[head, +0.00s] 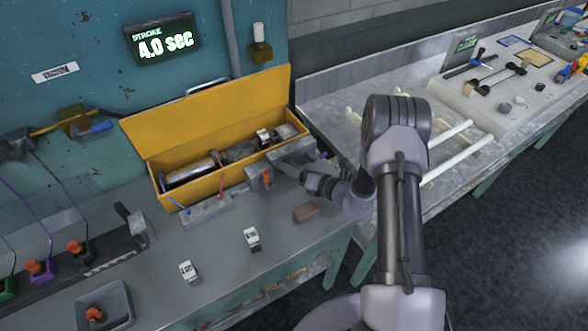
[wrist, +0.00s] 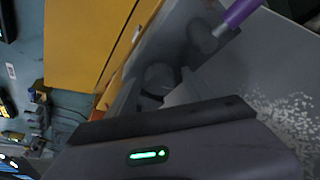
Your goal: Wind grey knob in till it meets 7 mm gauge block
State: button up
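My gripper (head: 300,173) is over the right end of the bench, with its fingertips beside a grey block fixture (head: 258,177) in front of the yellow box. A second round grey part (wrist: 201,36) sits at the end of a purple rod (wrist: 240,12). Two white labelled blocks (head: 252,238) (head: 188,271) stand on the bench; their markings are too small to read surely.
The open yellow box (head: 205,190) holds cylinders and another white labelled block (head: 262,137). A grey tray (head: 118,297) holds an orange-red part. A display (head: 163,41) reads "STROKE 4.0 sec". The middle front of the bench is mostly clear.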

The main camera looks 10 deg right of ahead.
jog(key=p+v, duration=0.2)
jog(key=v, duration=1.5)
jog(key=shift+s, duration=0.15)
jog(key=shift+d, duration=0.1)
